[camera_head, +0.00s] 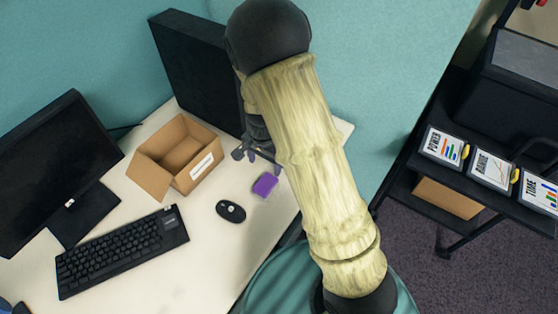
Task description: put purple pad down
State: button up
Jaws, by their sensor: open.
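The purple pad (265,185) lies on the white desk (196,251), just right of the black mouse and near the desk's right part. My gripper (257,157) is above and slightly behind the pad in the picture. Its fingers are apart and empty, and no contact with the pad shows. My pale arm hides part of the gripper and the desk's right side.
An open cardboard box (178,157) stands left of my gripper. A mouse (231,211), a keyboard (122,250), a monitor (52,170) and a black computer tower (199,68) are on the desk. A black cart (403,192) with labelled cards stands at right.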

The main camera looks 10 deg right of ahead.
jog(key=s+d+r+n+t, duration=0.2)
jog(key=s+d+r+n, duration=0.6)
jog(key=s+r, duration=0.4)
jog(key=shift+d+r+n+t, duration=0.3)
jog(key=shift+d+r, duration=0.45)
jog(key=shift+r, duration=0.1)
jog(key=p+v, duration=0.2)
jog(key=w+p+v, duration=0.1)
jog(key=p+v, duration=0.1)
jog(key=shift+r, duration=0.3)
